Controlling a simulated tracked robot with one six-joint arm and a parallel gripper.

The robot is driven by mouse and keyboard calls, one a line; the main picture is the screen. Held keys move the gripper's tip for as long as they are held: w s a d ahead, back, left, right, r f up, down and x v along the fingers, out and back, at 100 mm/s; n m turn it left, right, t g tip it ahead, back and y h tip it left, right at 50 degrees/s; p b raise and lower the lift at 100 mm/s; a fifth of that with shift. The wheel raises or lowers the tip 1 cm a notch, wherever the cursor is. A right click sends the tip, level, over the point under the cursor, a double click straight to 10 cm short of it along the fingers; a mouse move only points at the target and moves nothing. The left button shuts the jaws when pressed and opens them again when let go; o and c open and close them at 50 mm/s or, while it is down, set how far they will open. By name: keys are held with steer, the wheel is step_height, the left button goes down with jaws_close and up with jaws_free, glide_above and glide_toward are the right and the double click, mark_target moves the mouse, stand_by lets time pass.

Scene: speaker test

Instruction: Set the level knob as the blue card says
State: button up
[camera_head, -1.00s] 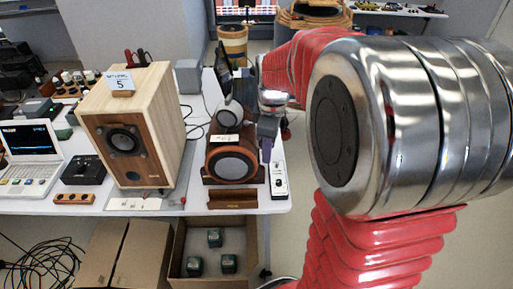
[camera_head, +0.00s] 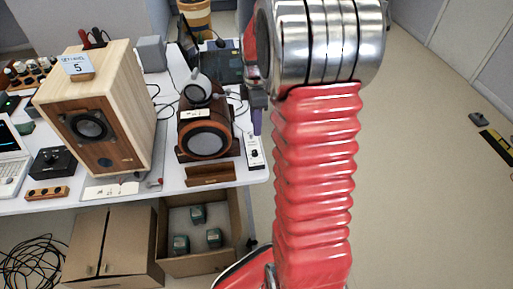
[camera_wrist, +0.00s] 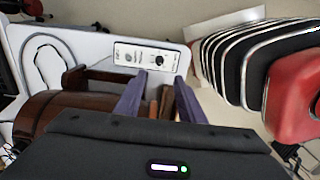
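The blue card (camera_head: 77,66) stands on top of the wooden speaker and shows a 5 under small lettering. The level knob (camera_wrist: 163,61) is a small black dial on a narrow white control box (camera_head: 254,160), at the right edge of the table. The box also shows in the wrist view (camera_wrist: 122,54). My gripper (camera_wrist: 160,76) has its two purple fingers apart with nothing between them. Its tips point toward the box, near the knob, and appear short of it. The knob's pointer and scale are too small to read. In the head view my gripper (camera_head: 257,118) hangs above the box.
A round brown speaker (camera_head: 206,141) stands just left of the box, with a wooden tray (camera_head: 210,175) in front. The large wooden speaker (camera_head: 110,110) is farther left. Cables lie behind.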

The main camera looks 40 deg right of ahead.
mark_target(256, 151)
step_height(256, 151, down, 13)
steer(key=shift+f, duration=0.15)
stand_by(0.4)
jaws_close()
steer(key=shift+s+d, duration=0.1)
stand_by(0.5)
